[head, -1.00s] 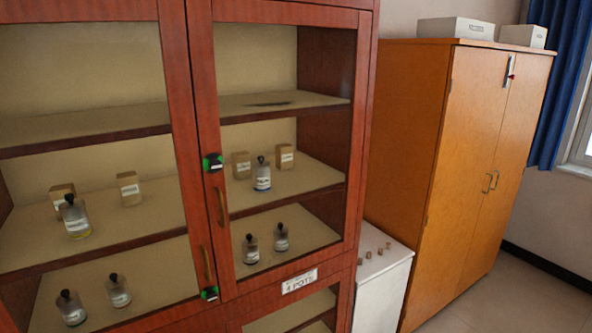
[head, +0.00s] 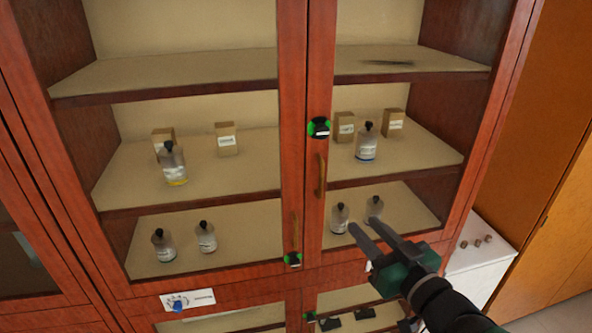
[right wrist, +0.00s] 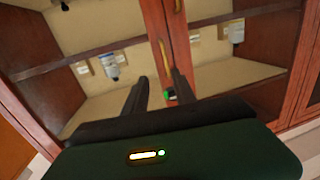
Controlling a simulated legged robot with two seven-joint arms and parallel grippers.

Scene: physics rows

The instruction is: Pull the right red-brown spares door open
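The red-brown cabinet has two glazed upper doors, both shut. The right door (head: 328,62) carries a vertical brass handle (head: 321,175) near its inner edge, with a black-and-green round fitting (head: 318,127) above it. The left door's handle (head: 295,232) is lower, with a similar fitting (head: 293,259) below it. My right gripper (head: 362,225) is open and empty in front of the right door's lower part, right of and below its handle, not touching it. In the right wrist view, the fingers (right wrist: 160,78) are apart, with brass handles beyond them. My left gripper is not in view.
Bottles and small boxes stand on the shelves behind the glass. A lower cabinet section (head: 240,312) lies beneath the doors. A white low unit (head: 478,262) with small brown pieces stands at the right, beside an orange-brown wooden cupboard (head: 545,215).

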